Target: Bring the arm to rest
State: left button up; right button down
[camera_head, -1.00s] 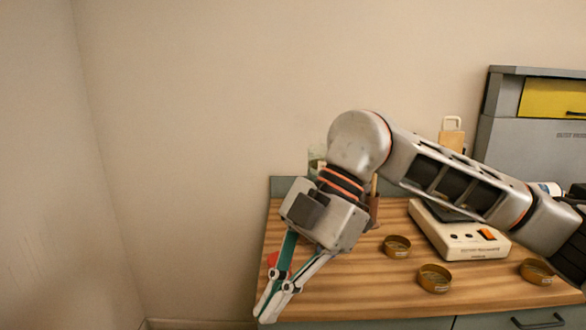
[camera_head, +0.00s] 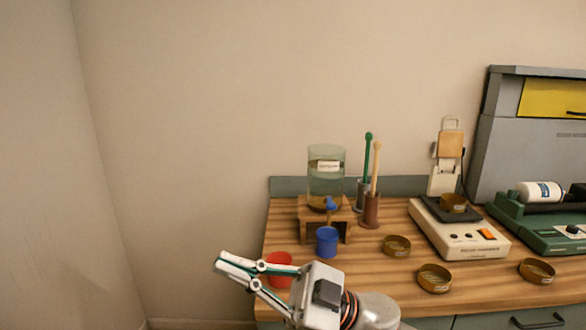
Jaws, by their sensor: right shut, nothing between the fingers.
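My right gripper (camera_head: 222,262) is shut and empty, low in the head view, pointing left past the table's left edge. Its fingers pass in front of and just left of a red cup (camera_head: 281,268) on the wooden table (camera_head: 330,290). I cannot tell whether they touch the cup. My right arm comes in from the bottom edge, and most of it is out of frame. My left gripper is not in view.
A glass jar (camera_head: 326,185) with a tap stands on a wooden stand (camera_head: 306,222), with a blue cup (camera_head: 327,242) in front. Several shallow brass dishes (camera_head: 434,279) sit right. A white scale (camera_head: 462,243) holds one dish. A green roller machine (camera_head: 540,232) is far right.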

jog(key=w+d+f+m+t+h, duration=0.3)
jog(key=d+f+m+t+h, duration=0.25)
jog(key=f, duration=0.35)
jog(key=w+d+f+m+t+h, duration=0.3)
jog(key=d+f+m+t+h, duration=0.15)
jog(key=f+m+t, duration=0.3)
jog(key=w+d+f+m+t+h, duration=0.2)
jog(key=d+f+m+t+h, duration=0.3)
jog(key=f, duration=0.4)
jog(key=s+d+f+g+h, duration=0.2)
jog(key=s+d+f, duration=0.2)
jog(key=f, duration=0.4)
jog(key=s+d+f+m+g+h, duration=0.1)
jog(key=s+d+f+g+h, duration=0.1)
jog(key=s+d+f, duration=0.3)
jog(key=s+d+f+m+g+h, duration=0.1)
jog(key=s+d+f, duration=0.3)
jog(key=s+f, duration=0.4)
notch_tip(320, 180, down, 5)
jog(key=shift+d+g+h, duration=0.3)
jog(key=shift+g+h, duration=0.1)
jog(key=shift+h, duration=0.3)
